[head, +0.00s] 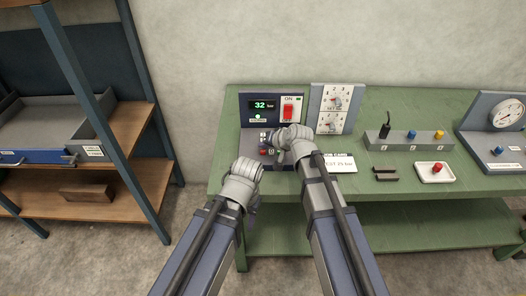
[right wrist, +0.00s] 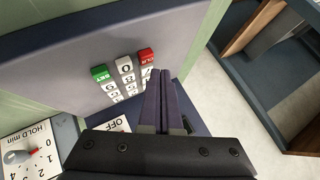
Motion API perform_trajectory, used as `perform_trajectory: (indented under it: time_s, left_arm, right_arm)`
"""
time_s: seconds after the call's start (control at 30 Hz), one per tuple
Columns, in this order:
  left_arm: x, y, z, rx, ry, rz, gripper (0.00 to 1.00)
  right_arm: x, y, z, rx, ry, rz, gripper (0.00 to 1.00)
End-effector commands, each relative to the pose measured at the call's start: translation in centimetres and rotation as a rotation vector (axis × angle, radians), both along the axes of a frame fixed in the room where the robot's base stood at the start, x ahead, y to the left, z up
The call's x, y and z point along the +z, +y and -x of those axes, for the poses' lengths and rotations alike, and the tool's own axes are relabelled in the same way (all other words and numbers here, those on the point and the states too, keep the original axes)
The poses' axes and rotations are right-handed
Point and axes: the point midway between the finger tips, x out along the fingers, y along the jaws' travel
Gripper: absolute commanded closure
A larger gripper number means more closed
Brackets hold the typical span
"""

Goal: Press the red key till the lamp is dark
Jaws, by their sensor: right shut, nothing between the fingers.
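A console (head: 245,138) on the green bench has a display reading 32 bar and a small pale lamp (head: 258,117) below it, which looks lit. The red key (head: 264,152) is on the console's low keypad; in the right wrist view the red key (right wrist: 147,57) is in the row with a white 0 key (right wrist: 125,66) and a green SET key (right wrist: 100,73). My right gripper (right wrist: 164,74) is shut and empty, its tips just beside the red key; I cannot tell whether they touch. My left gripper (head: 246,180) hangs before the bench, fingers unclear.
A red ON/OFF switch (head: 288,111) is on the console. A shelf stands left (head: 128,130).

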Motion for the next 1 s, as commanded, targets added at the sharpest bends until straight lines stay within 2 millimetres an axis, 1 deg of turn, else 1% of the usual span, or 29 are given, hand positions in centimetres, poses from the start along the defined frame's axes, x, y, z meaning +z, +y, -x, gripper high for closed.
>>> perform_trajectory:
  time_s: [0.63,1.0]
  left_arm:
    - [-0.02,0.0,0.0,0.0,0.0,0.0,0.5]
    - [-0.92,0.0,0.0,0.0,0.0,0.0,0.5]
  right_arm:
    - [-0.02,0.0,0.0,0.0,0.0,0.0,1.0]
    - [-0.91,0.0,0.01,0.0,0.0,0.0,1.0]
